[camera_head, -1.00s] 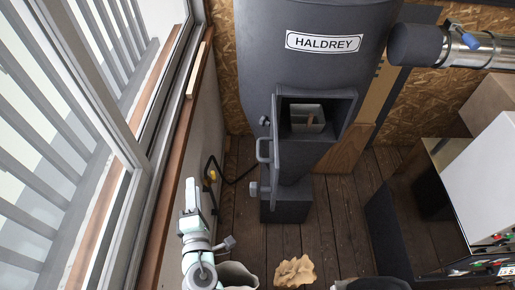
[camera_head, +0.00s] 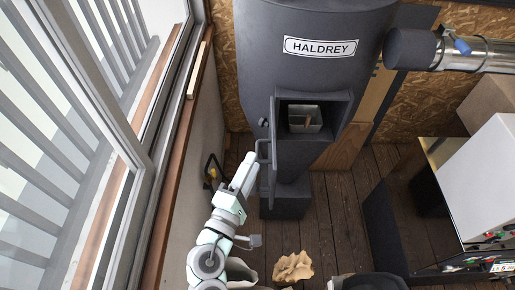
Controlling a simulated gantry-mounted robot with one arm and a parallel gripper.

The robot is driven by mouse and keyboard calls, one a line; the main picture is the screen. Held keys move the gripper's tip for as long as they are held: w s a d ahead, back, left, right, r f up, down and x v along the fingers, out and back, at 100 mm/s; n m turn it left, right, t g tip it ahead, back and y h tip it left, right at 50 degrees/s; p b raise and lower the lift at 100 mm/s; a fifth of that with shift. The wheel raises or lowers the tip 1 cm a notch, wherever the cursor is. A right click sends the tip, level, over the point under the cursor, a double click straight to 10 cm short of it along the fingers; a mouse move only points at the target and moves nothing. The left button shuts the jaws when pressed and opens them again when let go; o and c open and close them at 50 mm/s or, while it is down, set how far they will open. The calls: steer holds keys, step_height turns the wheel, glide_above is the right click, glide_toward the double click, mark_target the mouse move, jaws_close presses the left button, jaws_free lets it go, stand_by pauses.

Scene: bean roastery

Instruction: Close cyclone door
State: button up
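The cyclone (camera_head: 315,70) is a large dark grey drum labelled HALDREY, with a square hatch frame (camera_head: 343,112) low on its front. The cyclone door (camera_head: 272,165) stands open at the left side of the hatch, seen almost edge-on. Its bar handle (camera_head: 262,146) sticks out to the left. The far end of my white and teal arm (camera_head: 248,160) lies beside or over the handle and the lower door edge; I cannot tell whether it touches. My gripper's fingers cannot be made out. A latch knob (camera_head: 263,122) shows above the handle.
A pale box-like part (camera_head: 305,120) sits inside the hatch. A window wall with a wooden sill (camera_head: 172,180) runs close along the left. Sacks and a crumpled tan piece (camera_head: 293,267) lie at the bottom. A white machine (camera_head: 490,180) stands right. Floorboards (camera_head: 340,215) are clear before the cyclone.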

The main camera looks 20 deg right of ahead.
mark_target(258, 152)
steer(key=shift+p+x, duration=0.5)
steer(key=shift+x, duration=1.75)
jaws_close()
